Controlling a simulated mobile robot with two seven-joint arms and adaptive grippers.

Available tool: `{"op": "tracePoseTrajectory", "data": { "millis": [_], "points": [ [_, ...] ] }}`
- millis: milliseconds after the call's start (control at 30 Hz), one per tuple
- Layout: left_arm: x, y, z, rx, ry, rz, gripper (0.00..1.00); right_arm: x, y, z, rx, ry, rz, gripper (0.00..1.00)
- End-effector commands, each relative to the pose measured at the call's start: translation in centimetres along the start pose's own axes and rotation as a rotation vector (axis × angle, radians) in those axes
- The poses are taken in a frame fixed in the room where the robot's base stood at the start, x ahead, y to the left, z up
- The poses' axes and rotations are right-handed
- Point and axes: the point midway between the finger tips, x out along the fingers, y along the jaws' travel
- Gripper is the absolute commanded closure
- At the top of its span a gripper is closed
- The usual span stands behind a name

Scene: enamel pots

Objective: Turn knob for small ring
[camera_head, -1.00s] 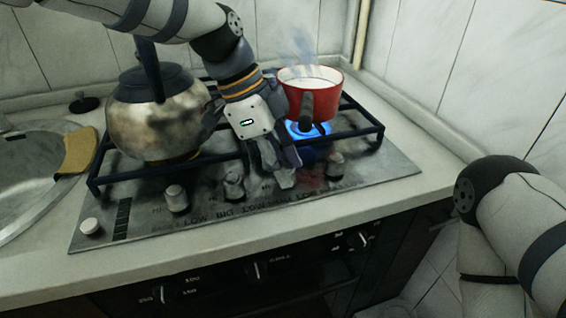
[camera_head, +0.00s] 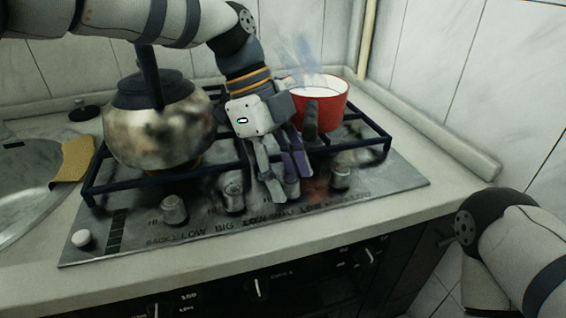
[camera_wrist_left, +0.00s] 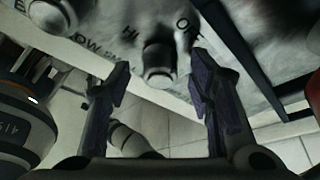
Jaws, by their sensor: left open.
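My left gripper (camera_head: 274,187) is open over the front of the stove panel. Its fingers point down around a grey knob (camera_head: 292,187), which they partly hide in the head view. In the left wrist view the knob (camera_wrist_left: 160,62) shows between the two spread fingers (camera_wrist_left: 160,80), and I see no clear contact. Other grey knobs stand beside it: one to the right (camera_head: 340,177), one to the left (camera_head: 234,191) and one further left (camera_head: 174,208). The panel lettering (camera_head: 205,233) is only partly readable. My right gripper is out of view.
A red pot (camera_head: 332,101) with pale contents stands on the back right burner, its dark handle (camera_head: 311,120) pointing forward near my gripper. A stained kettle (camera_head: 158,130) stands left on the black grate (camera_head: 365,137). A sponge (camera_head: 76,158) lies by the sink.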

Motion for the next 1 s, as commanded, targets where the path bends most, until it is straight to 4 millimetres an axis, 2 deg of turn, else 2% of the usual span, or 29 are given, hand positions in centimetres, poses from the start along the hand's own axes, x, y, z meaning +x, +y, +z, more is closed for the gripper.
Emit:
{"op": "tracePoseTrajectory", "data": {
  "millis": [400, 600, 867, 933, 967, 1000],
  "points": [
    [-9.9, -0.1, 0.0, 0.001, 0.0, -0.005, 0.52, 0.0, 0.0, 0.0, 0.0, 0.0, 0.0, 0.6],
    [-11.7, 0.0, 0.0, 0.001, 0.0, -0.001, 0.52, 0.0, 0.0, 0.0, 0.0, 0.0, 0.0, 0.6],
    [-11.8, -0.1, 0.0, 0.002, 0.002, -0.008, 0.52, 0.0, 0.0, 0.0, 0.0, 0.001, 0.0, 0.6],
    [-12.6, -1.2, 0.4, 0.008, 0.019, -0.084, 0.52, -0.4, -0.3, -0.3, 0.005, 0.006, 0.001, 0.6],
    [-13.3, -2.2, 0.7, 0.015, 0.032, -0.151, 0.52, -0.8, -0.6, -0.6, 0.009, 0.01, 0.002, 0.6],
    [-14.9, -4.0, 1.3, 0.024, 0.053, -0.275, 0.52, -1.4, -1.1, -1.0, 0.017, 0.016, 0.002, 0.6]
  ]
}}
